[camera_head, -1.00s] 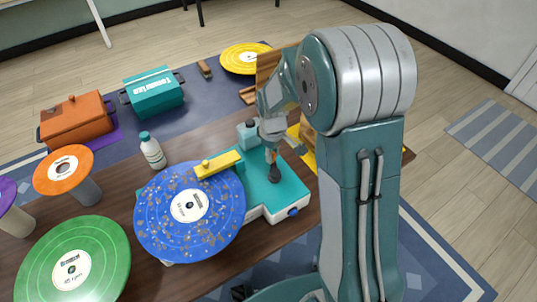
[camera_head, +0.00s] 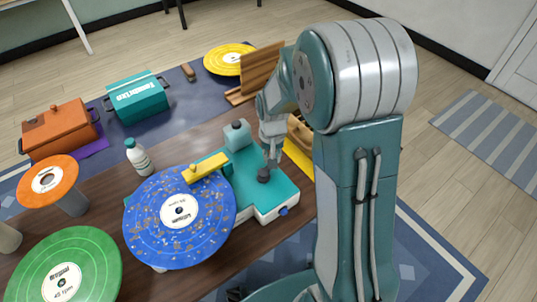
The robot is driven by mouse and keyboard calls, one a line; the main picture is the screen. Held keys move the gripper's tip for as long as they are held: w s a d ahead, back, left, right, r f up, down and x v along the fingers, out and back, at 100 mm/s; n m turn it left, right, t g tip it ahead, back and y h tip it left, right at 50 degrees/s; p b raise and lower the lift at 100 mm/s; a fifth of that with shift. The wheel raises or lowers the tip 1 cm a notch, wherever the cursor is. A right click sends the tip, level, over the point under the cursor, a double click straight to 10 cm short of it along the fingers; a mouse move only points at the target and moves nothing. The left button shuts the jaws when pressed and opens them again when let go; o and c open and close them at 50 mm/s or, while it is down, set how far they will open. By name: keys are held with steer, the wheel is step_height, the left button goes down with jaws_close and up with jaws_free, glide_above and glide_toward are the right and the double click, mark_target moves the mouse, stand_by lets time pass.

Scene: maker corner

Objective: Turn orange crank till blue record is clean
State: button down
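The blue record (camera_head: 150,225) lies flat on the teal and white machine (camera_head: 262,204), with many pale and brownish specks still on its surface. A yellow bar (camera_head: 205,166) reaches over the record's upper edge. My gripper (camera_head: 271,158) points down at the machine's right part, right above a dark round knob (camera_head: 263,175). The orange crank is not clearly visible now; my gripper seems to cover it. I cannot tell whether the fingers are closed on it.
A white bottle (camera_head: 138,157) stands behind the record. A green record (camera_head: 95,270) and an orange record (camera_head: 65,187) are at left. An orange box (camera_head: 60,130), a teal box (camera_head: 138,98), a yellow record (camera_head: 225,58) and a wooden rack (camera_head: 262,62) stand farther back.

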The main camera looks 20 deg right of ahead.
steer(key=m, duration=0.1)
steer(key=s+m, duration=0.1)
steer(key=m, duration=0.1)
steer(key=shift+s+d+m, duration=0.2)
steer(key=shift+d+m, duration=0.05)
steer(key=shift+m, duration=0.15)
steer(key=shift+s+m, duration=0.35)
steer(key=shift+m, duration=0.65)
steer(key=shift+s+m, duration=0.35)
steer(key=shift+m, duration=0.65)
steer(key=c, duration=0.5)
jaws_free()
steer(key=shift+c, duration=0.2)
step_height(320, 180, up, 12)
steer(key=shift+w+a+f, duration=0.1)
